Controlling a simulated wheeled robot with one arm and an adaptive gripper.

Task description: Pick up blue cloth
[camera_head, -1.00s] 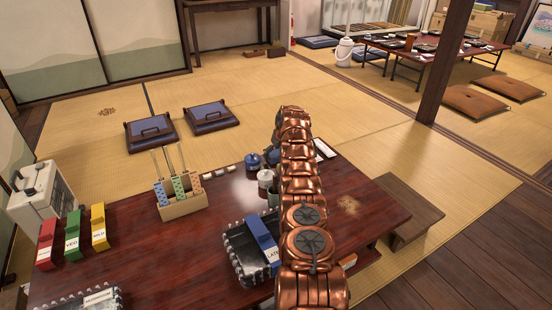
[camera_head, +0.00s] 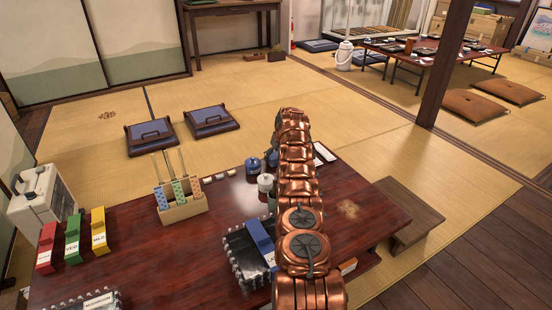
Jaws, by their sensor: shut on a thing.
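I cannot make out a blue cloth in the head view. My copper arm rises through the middle of the picture, and my gripper at its far end does not show. The arm covers part of the low dark red table (camera_head: 130,245) and the floor behind it. A blue block (camera_head: 262,240) with a partly hidden label stands on a dark tray (camera_head: 240,265), just left of my arm. I cannot tell what is behind the arm.
Red (camera_head: 47,248), green (camera_head: 73,240) and yellow (camera_head: 99,232) blocks stand at the table's left. A wooden holder (camera_head: 182,210) and a blue jar (camera_head: 253,166) stand farther back. A wooden bench (camera_head: 412,222) is on the right. Open tatami lies beyond.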

